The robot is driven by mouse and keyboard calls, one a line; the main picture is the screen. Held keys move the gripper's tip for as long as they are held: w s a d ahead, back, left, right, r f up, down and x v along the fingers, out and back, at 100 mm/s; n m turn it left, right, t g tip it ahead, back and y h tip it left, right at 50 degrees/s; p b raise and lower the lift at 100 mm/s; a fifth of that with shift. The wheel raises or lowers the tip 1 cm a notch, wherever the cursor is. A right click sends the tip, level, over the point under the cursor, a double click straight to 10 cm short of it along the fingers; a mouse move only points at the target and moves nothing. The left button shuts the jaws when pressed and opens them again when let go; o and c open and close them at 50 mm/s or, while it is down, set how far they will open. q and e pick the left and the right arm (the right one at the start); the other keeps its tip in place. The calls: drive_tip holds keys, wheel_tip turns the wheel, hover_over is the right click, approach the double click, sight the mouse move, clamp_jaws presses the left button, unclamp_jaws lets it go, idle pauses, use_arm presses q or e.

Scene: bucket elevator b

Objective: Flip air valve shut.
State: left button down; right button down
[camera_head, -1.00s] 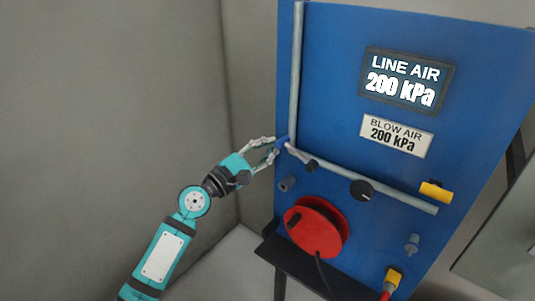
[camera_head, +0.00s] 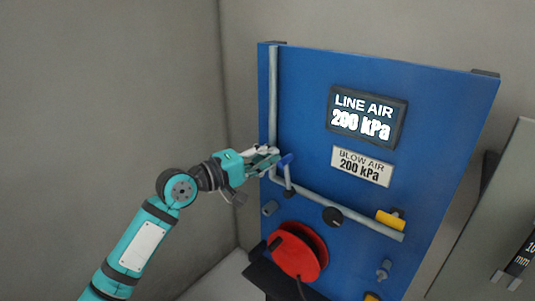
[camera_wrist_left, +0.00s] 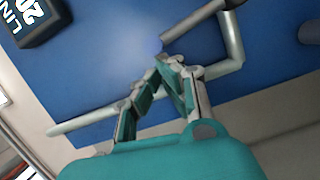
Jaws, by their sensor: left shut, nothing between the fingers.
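The air valve lever on the blue panel is a grey arm with a blue grip (camera_head: 286,160). In the head view it stands roughly upright from its pivot beside the grey pipe's bend. My left gripper (camera_head: 271,155) is shut and empty, its fingertips just left of the blue grip. In the left wrist view the blue grip (camera_wrist_left: 156,46) shows right by the closed fingertips (camera_wrist_left: 166,64); I cannot tell whether they touch. My right gripper is in neither view.
A grey pipe (camera_head: 273,105) runs down and across the panel (camera_head: 300,70). A black knob (camera_head: 333,217), a yellow handle (camera_head: 390,220) and a red hose reel (camera_head: 297,252) sit lower down. The line air display (camera_head: 367,117) and the blow air sign (camera_head: 362,167) both read 200 kPa.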

use_arm(q)
drive_tip(key=shift+s+d+r+m+p, duration=0.25)
drive_tip(key=shift+d+r+m+p, duration=0.2)
drive_tip(key=shift+p, duration=0.15)
drive_tip(key=shift+d, duration=0.15)
drive_tip(key=shift+m, duration=0.25)
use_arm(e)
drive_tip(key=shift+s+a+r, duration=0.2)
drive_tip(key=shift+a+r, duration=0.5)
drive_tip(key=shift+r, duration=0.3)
use_arm(q)
drive_tip(key=shift+s, duration=0.1)
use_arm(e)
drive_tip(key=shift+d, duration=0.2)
